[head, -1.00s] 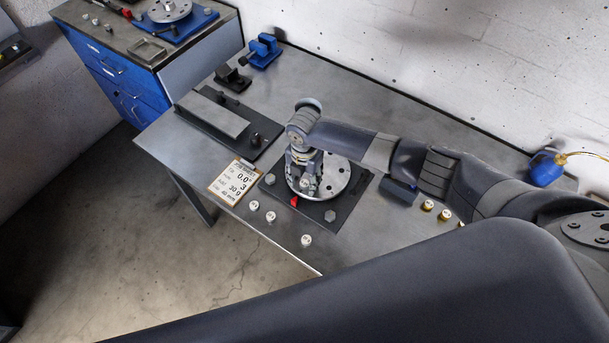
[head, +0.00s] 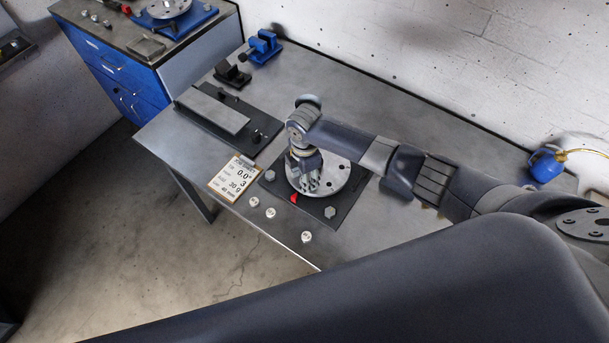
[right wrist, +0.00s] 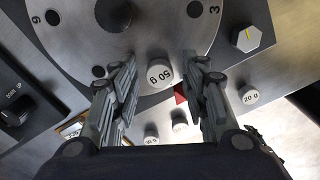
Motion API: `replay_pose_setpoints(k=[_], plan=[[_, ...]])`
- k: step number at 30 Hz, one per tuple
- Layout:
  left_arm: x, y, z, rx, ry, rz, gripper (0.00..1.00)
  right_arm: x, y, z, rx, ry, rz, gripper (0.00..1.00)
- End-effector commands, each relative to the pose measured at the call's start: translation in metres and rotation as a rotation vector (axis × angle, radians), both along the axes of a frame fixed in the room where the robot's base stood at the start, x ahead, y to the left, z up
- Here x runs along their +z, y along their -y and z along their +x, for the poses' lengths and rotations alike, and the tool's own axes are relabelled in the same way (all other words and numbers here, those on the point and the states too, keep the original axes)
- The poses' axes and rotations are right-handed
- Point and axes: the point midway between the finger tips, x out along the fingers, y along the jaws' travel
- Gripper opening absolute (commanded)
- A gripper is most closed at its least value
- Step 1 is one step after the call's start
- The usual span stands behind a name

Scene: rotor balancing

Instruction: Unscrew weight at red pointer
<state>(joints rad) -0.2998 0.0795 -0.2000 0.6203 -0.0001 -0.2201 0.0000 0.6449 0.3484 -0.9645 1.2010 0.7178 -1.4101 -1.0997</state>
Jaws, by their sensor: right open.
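A perforated metal rotor disc (head: 343,178) sits on a dark base plate (head: 345,212). The red pointer (head: 293,197) is at its front edge; it also shows in the right wrist view (right wrist: 180,93). Beside the pointer, a silver weight marked 50 g (right wrist: 158,73) stands on the disc. My right gripper (head: 309,187) points down over the disc's front. In the right wrist view its open fingers (right wrist: 160,66) stand on either side of the weight, with a visible gap. In the head view the gripper hides the weight. My left gripper is not in view.
Loose weights (head: 270,212) lie along the table's front edge, one marked 20 g (right wrist: 250,95). Hex bolts (head: 330,212) stand on the base plate. A readout card (head: 232,178) lies left, near a black fixture (head: 222,118). A blue vise (head: 262,47) stands at the back.

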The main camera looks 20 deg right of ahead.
Motion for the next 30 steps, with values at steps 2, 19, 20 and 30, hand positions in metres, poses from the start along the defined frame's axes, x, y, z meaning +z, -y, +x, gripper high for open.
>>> replay_pose_setpoints(k=[2,19,20,30], plan=[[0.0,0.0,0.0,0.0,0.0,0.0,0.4,0.0,0.0,0.0,-0.002,0.0,0.0,0.42],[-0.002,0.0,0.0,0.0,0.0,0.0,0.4,0.0,0.0,0.001,0.076,0.002,0.0,0.0],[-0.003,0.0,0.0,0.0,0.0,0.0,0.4,0.0,0.0,0.001,0.111,0.002,0.0,0.0],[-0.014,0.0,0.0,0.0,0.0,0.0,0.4,0.0,0.0,0.001,0.58,0.001,0.0,0.0]])
